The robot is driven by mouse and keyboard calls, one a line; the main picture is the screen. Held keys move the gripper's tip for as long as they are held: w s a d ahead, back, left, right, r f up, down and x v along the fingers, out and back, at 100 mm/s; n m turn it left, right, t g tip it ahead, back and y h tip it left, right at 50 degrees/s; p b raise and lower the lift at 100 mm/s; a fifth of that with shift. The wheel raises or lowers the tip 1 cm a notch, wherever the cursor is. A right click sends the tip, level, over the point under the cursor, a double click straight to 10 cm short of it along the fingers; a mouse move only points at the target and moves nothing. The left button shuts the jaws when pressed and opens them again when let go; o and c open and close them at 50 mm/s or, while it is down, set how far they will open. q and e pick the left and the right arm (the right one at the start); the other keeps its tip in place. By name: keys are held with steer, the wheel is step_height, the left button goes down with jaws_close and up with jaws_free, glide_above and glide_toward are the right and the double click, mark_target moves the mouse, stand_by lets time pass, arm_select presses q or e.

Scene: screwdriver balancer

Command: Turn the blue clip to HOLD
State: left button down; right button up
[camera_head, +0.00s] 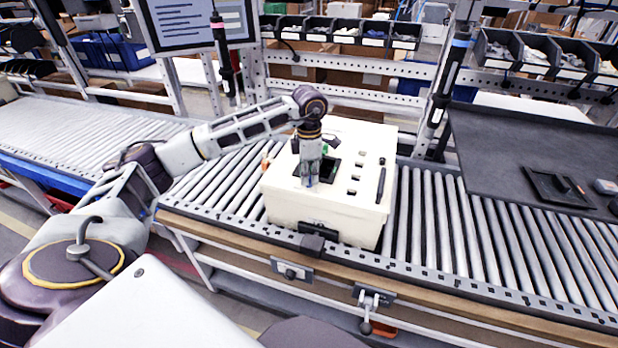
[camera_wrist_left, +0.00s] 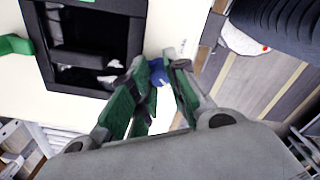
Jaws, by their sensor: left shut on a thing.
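The blue clip (camera_wrist_left: 158,76) sits at the edge of the cream box's top, beside a dark opening (camera_wrist_left: 75,80). In the left wrist view my left gripper (camera_wrist_left: 162,78) is shut on it, with the green-padded fingertips on either side of the blue part. In the head view my left gripper (camera_head: 309,184) points down at the near left part of the cream box (camera_head: 335,217). The fingers hide much of the clip, and I cannot read any HOLD mark or tell how the clip is turned. My right gripper is not in view.
The box stands on a roller conveyor (camera_head: 480,240). A slim dark tool (camera_head: 381,182) lies on its right side. A green part (camera_wrist_left: 15,45) lies by the opening. A dark tray table (camera_head: 520,150) is at right, and a hanging tool (camera_head: 445,85) is behind the box.

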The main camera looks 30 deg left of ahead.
arm_select(q)
steer(key=shift+m, duration=0.5)
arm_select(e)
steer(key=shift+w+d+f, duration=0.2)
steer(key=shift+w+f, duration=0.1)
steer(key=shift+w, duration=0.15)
arm_select(q)
steer(key=c, duration=1.3)
jaws_free()
steer(key=shift+r, duration=0.9)
step_height(320, 180, up, 10)
steer(key=shift+r, duration=0.15)
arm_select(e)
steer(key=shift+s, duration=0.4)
